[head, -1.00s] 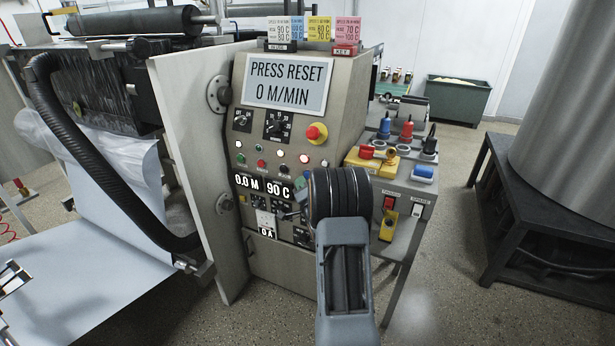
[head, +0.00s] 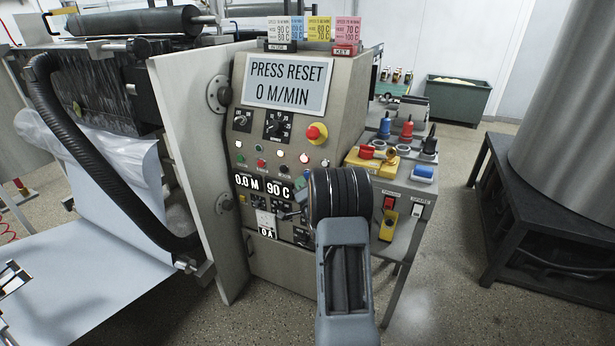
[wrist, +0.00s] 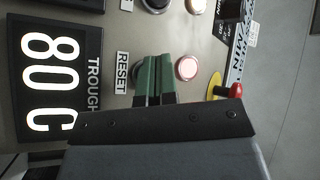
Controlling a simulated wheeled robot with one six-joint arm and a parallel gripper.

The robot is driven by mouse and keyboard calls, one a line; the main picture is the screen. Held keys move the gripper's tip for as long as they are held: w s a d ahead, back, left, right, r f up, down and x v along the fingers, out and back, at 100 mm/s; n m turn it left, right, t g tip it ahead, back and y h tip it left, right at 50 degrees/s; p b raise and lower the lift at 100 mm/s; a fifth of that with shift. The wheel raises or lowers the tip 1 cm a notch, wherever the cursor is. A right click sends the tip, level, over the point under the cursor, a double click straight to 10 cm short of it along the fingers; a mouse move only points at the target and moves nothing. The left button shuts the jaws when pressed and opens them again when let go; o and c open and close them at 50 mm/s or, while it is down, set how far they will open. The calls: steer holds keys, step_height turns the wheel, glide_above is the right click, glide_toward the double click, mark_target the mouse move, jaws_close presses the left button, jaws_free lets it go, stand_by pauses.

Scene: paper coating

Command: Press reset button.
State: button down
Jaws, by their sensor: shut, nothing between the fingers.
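The grey control panel (head: 290,130) has a screen (head: 287,83) reading "PRESS RESET 0 M/MIN". In the wrist view, a white RESET label (wrist: 122,72) sits beside my gripper (wrist: 156,62). Its green fingers are shut together and empty, with their tips at the panel face. They cover the spot beside the label, so the reset button is hidden; I cannot tell whether they touch it. In the head view, my arm covers the panel's lower right and mostly hides the gripper.
A lit round button (wrist: 187,68) is close beside the fingers. A red-knobbed emergency stop on yellow (head: 316,133) is above the arm. A side shelf with coloured switches (head: 390,160) stands right of the panel. A black hose (head: 75,135) hangs at left.

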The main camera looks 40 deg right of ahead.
steer(key=shift+w+d, duration=0.1)
steer(key=shift+d, duration=0.05)
steer(key=shift+w+d+b, duration=0.1)
steer(key=shift+d+b, duration=0.15)
steer(key=shift+b, duration=0.15)
steer(key=shift+w+d+b, duration=0.15)
steer(key=shift+d+b, duration=0.15)
stand_by(0.8)
steer(key=shift+a, duration=0.1)
stand_by(0.3)
steer(key=shift+s+a, duration=0.4)
steer(key=shift+a, duration=0.2)
steer(key=shift+b, duration=0.3)
steer(key=shift+s+a+b, duration=0.2)
steer(key=shift+s+a, duration=0.2)
steer(key=shift+a, duration=0.35)
steer(key=shift+s+a+b, duration=0.15)
steer(key=shift+s+a, duration=0.2)
steer(key=shift+a, duration=0.35)
steer(key=shift+s+a+b, duration=0.2)
steer(key=shift+s+a, duration=0.2)
steer(key=shift+a, duration=0.35)
